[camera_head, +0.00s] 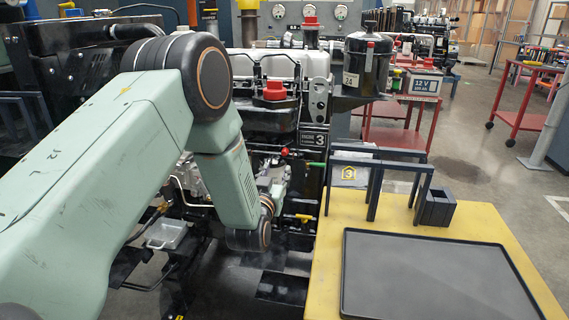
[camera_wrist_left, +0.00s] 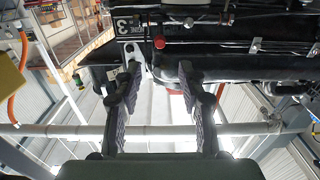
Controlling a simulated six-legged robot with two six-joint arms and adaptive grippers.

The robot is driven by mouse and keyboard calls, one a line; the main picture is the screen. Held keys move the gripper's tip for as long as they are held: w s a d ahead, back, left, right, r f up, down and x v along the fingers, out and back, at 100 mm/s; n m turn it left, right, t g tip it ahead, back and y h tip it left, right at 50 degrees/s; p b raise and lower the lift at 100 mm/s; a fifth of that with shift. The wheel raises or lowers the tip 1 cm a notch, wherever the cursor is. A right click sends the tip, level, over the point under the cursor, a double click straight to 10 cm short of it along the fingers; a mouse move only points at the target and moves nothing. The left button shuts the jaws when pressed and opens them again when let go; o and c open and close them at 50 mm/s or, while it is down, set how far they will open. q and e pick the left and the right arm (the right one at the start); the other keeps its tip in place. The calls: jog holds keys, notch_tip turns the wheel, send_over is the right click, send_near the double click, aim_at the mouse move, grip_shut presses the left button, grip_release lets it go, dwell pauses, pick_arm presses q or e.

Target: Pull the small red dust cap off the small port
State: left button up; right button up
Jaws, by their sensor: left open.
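The small red dust cap (camera_head: 284,152) shows on the front of the engine in the head view, a little left of the "ENGINE 3" label (camera_head: 313,138). In the left wrist view the red cap (camera_wrist_left: 159,42) sits just beyond the fingertips, near the middle between them. My left gripper (camera_wrist_left: 160,75) is open, with nothing between its two dark ridged fingers. It does not touch the cap as far as I can see. The port under the cap is hidden. In the head view my left arm's wrist hangs low in front of the engine. My right gripper is not in view.
Larger red caps (camera_head: 274,90) sit on top of the engine. A green-tipped lever (camera_head: 315,164) and a yellow handle (camera_head: 300,218) stick out nearby. A yellow table (camera_head: 327,262) with a black tray (camera_head: 430,240) and dark frames (camera_head: 375,190) stands at right.

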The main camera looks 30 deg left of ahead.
aim_at(284, 154)
pick_arm(q)
jog(key=b+x, duration=0.2)
jog(key=x, duration=0.4)
jog(key=shift+f, duration=0.15)
jog(key=shift+b+x, duration=1.1)
jog(key=shift+x, duration=0.75)
grip_shut()
